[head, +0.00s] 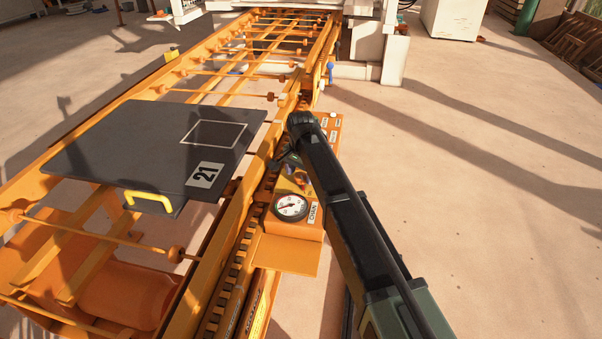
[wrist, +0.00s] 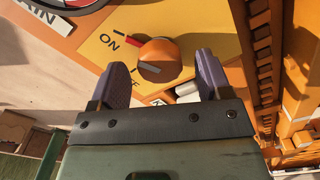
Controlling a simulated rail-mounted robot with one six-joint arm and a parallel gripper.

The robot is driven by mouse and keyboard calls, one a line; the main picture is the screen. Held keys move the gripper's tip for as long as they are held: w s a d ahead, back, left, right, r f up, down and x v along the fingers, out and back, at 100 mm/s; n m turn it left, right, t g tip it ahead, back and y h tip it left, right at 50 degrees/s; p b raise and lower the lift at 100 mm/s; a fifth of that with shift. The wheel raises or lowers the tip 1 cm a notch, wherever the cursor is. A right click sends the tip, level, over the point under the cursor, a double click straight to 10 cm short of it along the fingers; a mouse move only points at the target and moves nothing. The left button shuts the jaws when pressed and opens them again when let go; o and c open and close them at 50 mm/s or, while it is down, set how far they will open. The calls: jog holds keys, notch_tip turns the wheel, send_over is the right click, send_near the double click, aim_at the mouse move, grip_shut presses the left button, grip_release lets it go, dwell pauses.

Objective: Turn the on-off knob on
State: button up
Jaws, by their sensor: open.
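The on-off knob (wrist: 160,56) is a round orange knob on a yellow plate (wrist: 98,47) in the wrist view. A grey bar shows on its near face. The word ON and a red mark lie up and left of it; an OFF label, partly hidden by my left finger, lies below left. My gripper (wrist: 162,74) is open, with one purple-grey finger on each side of the knob. Whether the fingers touch it I cannot tell. In the head view my gripper (head: 285,164) is over the orange control panel (head: 275,249), and my arm hides part of it.
A round gauge (head: 291,207) sits on the panel near a CHAIN label. The orange conveyor frame (head: 221,256) runs along the left, with a dark plate marked 21 (head: 155,150) on it. The floor right of my arm is clear.

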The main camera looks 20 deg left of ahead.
aim_at(301, 175)
notch_tip(301, 175, up, 10)
jog(key=p, duration=0.9)
jog(key=shift+r, duration=0.15)
